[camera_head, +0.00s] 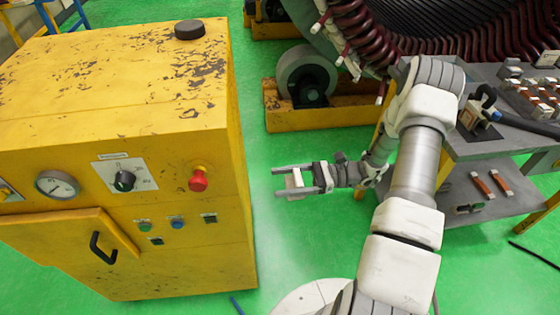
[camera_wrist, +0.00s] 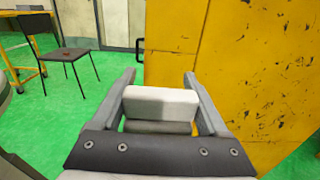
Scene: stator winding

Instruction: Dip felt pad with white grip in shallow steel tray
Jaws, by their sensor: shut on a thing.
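My gripper (camera_head: 298,181) is stretched out to the left over the green floor, beside the yellow cabinet. Its two fingers are closed on a small white block-like piece, which looks like the white grip (camera_wrist: 161,104) of the felt pad. In the wrist view the white piece sits between the fingers (camera_wrist: 160,84), with a grey strip below it. I cannot tell the felt face of the pad from these frames. No shallow steel tray can be made out in either view.
The worn yellow cabinet (camera_head: 120,90) has a red button (camera_head: 198,180), a gauge (camera_head: 55,184) and a black puck (camera_head: 189,29) on top. A grey work cart (camera_head: 490,150) with tools stands right. The large stator (camera_head: 440,30) is behind. A chair (camera_wrist: 65,65) stands left in the wrist view.

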